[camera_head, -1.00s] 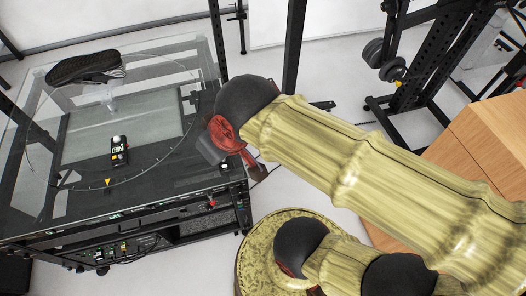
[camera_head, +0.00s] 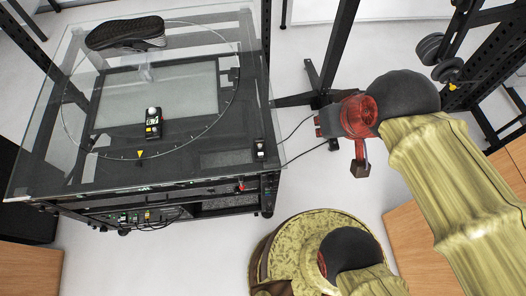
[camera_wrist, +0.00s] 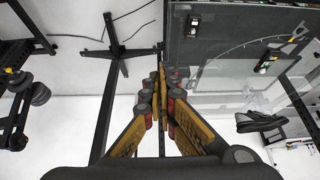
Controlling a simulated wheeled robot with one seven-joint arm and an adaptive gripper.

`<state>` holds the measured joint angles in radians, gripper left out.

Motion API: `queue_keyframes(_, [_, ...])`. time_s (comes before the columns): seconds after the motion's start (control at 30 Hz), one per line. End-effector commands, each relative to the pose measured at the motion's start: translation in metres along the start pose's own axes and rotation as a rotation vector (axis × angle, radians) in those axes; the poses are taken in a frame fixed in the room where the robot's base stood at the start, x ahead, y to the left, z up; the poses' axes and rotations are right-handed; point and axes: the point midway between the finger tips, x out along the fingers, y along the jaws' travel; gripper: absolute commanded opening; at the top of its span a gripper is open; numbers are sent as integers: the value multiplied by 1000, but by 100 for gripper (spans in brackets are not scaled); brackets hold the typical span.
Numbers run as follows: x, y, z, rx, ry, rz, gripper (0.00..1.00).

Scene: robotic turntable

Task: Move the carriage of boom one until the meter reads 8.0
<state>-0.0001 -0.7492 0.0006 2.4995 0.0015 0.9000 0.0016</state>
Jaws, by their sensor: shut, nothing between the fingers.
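The meter (camera_head: 153,122) is a small black handheld unit with a white dome and a lit face. It stands on the glass-topped turntable (camera_head: 105,172), and its reading is too small to make out. It also shows in the wrist view (camera_wrist: 265,62). A black upright post (camera_head: 338,45) on splayed feet stands right of the turntable. I cannot tell whether it is boom one, and I cannot clearly pick out a carriage. My gripper (camera_wrist: 162,74) is shut and empty in the wrist view, with its tips in front of the turntable's side edge; any contact is unclear.
A dark shoe (camera_head: 125,33) lies at the turntable's back left. A small black device (camera_head: 259,148) sits at its front right corner. Cables run over the floor near the post's feet. A rack with dumbbells (camera_head: 432,48) stands at the right. White floor is open right of the turntable.

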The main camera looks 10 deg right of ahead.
Motion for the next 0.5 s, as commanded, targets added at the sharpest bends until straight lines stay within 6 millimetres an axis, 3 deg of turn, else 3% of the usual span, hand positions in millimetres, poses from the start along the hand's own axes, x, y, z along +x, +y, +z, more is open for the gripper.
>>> queue_keyframes(0.23, [19,-19,-14,221,-137,-72,0])
queue_keyframes(0.5, [78,-64,-38,852,-492,-153,0])
